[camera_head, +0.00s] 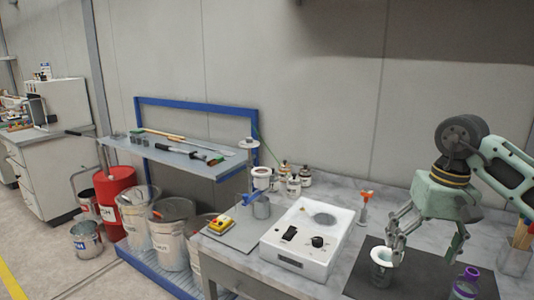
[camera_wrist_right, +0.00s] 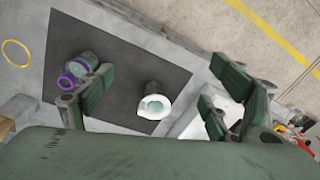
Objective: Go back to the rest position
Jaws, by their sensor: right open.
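My right gripper (camera_head: 426,246) is open and empty above the dark mat (camera_head: 420,283) at the right of the bench. A grey cup with a white rim (camera_head: 381,257) stands on the mat, just below and beside one finger. A purple-ringed piece (camera_head: 466,283) stands on the mat to the right. In the right wrist view, the fingers of the gripper (camera_wrist_right: 155,108) are spread wide, with the white-rimmed cup (camera_wrist_right: 153,104) between them in the picture. The purple-ringed jar (camera_wrist_right: 78,72) shows there too. My left gripper does not show.
A white scale-like device (camera_head: 308,240) stands left of the mat. Behind it are an orange-topped tool (camera_head: 365,205) and small bottles (camera_head: 300,178). A wooden-handled brush holder (camera_head: 518,250) is at the right edge. A yellow ring (camera_wrist_right: 17,53) lies on the bench.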

